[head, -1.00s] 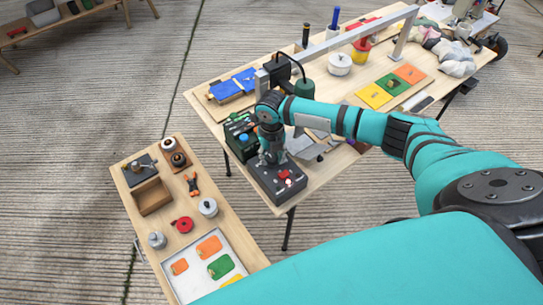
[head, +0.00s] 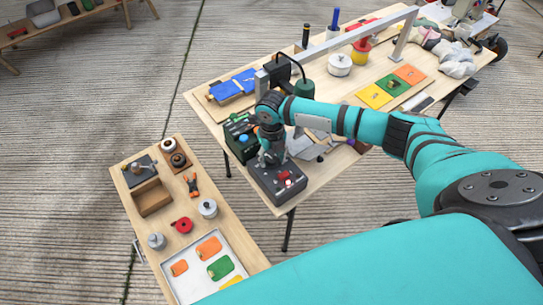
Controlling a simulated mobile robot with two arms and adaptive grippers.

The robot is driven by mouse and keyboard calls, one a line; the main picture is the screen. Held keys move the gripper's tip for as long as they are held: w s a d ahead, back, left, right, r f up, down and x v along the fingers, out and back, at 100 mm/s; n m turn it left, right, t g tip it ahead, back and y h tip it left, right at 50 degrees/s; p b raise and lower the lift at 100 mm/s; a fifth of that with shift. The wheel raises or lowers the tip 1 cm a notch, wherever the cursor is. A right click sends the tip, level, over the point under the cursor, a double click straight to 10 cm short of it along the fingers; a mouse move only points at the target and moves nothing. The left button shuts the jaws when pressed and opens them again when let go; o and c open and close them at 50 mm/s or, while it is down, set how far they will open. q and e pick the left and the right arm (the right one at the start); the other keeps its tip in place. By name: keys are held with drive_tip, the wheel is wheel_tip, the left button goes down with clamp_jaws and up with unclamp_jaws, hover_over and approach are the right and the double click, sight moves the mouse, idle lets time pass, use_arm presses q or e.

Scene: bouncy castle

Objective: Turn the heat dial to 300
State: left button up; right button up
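A dark grey control box (head: 268,189) with a few red and white parts (head: 288,178) on its top sits at the near left corner of the large wooden table (head: 228,128). My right gripper (head: 270,162) points down onto the back part of this box. Its fingers are small and dark here, so I cannot tell whether they are open or shut. The heat dial itself is not clearly visible; the gripper covers that part of the box. My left gripper is not in view.
A dark green box (head: 240,138) stands just behind the control box. A grey metal frame (head: 345,38) spans the table. A lower wooden bench (head: 150,220) with a white tray (head: 185,288) and small tools stands at left. Concrete floor lies between.

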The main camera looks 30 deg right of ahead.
sight(271, 159)
drive_tip(key=shift+o, duration=0.4)
drive_tip(key=shift+r, duration=0.1)
wheel_tip(271, 159, up, 12)
idle(0.6)
